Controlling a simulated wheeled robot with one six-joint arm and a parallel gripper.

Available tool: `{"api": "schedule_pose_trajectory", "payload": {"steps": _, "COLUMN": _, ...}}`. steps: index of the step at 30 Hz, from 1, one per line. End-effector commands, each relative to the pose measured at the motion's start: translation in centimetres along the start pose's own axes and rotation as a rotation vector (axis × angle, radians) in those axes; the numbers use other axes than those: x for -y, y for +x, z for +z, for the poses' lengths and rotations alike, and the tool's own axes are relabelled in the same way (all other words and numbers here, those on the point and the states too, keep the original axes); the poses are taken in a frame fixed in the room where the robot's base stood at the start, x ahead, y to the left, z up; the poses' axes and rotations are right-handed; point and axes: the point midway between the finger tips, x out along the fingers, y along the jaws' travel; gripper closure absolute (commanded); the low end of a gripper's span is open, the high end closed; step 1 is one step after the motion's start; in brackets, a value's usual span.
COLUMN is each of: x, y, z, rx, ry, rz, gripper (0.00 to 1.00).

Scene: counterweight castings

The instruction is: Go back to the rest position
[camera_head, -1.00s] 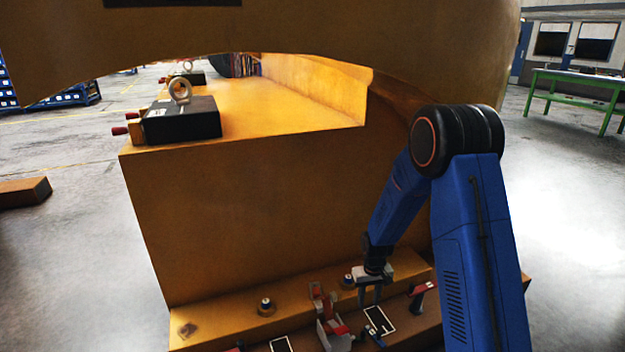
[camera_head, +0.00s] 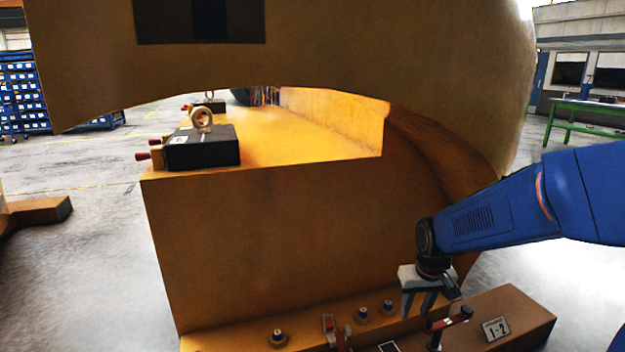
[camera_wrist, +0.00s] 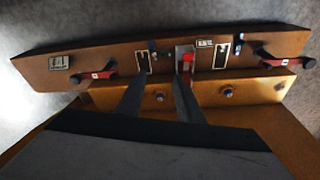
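My gripper (camera_head: 417,304) hangs fingers down above the low brown ledge at the foot of the yellow casting (camera_head: 270,240). In the wrist view my gripper (camera_wrist: 159,80) shows two dark fingers spread apart with nothing between them, so it is open and empty. Several small studs stand on the ledge, one of them (camera_head: 278,337) left of my gripper. A red-handled clamp (camera_head: 450,327) stands just right of and below the fingertips. The wrist view shows the ledge's red clamps (camera_wrist: 98,74) and white-framed dark plates (camera_wrist: 221,56).
A black block (camera_head: 203,150) with a ring on top sits on the casting's upper face. A large curved casting (camera_head: 330,60) overhangs it. A plate marked 1-2 (camera_head: 495,329) lies right of the clamp. A green table (camera_head: 590,108) stands far right; floor at right is open.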

Motion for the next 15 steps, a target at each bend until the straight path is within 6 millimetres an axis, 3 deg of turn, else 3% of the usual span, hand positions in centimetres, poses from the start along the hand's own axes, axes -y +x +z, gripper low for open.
{"api": "schedule_pose_trajectory", "payload": {"steps": 6, "x": -0.3, "y": -4.7, "z": 3.5, "rx": -0.046, "ry": 0.012, "rz": 0.003, "gripper": 0.66}}
{"api": "schedule_pose_trajectory", "payload": {"steps": 15, "x": -0.6, "y": -9.7, "z": 9.1, "rx": -0.104, "ry": 0.028, "rz": 0.007, "gripper": 0.66}}
